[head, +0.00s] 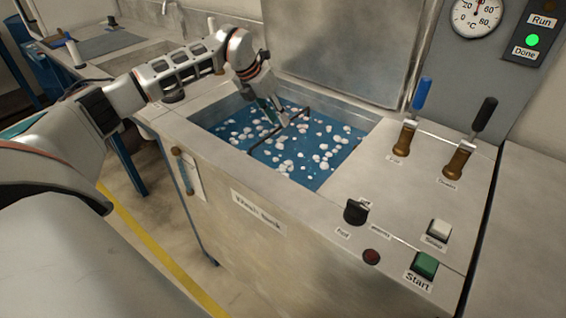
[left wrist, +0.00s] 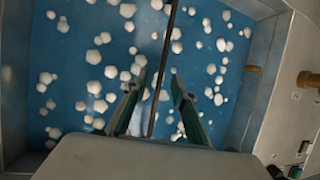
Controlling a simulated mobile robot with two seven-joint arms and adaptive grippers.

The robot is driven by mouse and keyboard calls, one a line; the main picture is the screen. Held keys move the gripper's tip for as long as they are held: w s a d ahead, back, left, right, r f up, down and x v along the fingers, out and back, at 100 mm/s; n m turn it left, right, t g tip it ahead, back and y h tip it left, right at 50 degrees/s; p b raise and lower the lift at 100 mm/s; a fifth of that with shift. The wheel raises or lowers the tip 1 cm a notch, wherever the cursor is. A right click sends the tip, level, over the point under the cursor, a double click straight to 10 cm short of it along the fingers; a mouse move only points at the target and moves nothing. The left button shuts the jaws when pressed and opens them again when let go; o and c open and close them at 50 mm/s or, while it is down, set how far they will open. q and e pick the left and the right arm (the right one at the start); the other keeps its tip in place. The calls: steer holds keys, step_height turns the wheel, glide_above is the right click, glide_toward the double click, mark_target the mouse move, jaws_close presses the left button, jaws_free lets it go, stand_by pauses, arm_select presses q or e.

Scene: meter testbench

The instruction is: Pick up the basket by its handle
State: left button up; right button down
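The basket's handle is a thin dark bar (head: 291,122) that crosses above the blue liquid in the steel tank. In the left wrist view the bar (left wrist: 165,40) runs top to bottom through the middle. The basket's body cannot be made out under the liquid and white foam balls. My left gripper (head: 279,122) reaches down over the tank at the handle. In the left wrist view its two fingers (left wrist: 158,77) are apart, with the bar showing between them. Whether the fingertips are level with the bar is unclear. My right gripper is not in view.
The tank rim (head: 225,155) surrounds the liquid. A raised steel lid (head: 345,45) stands behind it. To the right are a blue-handled lever (head: 411,115), a black-handled lever (head: 469,140), a black knob (head: 355,211) and a green Start button (head: 425,264).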

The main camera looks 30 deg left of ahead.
mark_target(282, 127)
arm_select(q)
steer(key=x, duration=0.4)
steer(key=shift+s+d+b, duration=0.1)
steer(key=shift+s+b, duration=0.05)
steer(key=shift+b, duration=0.2)
steer(key=shift+w+f, duration=0.2)
steer(key=shift+f, duration=0.1)
steer(key=shift+r, duration=0.1)
jaws_close()
steer(key=shift+r, duration=0.1)
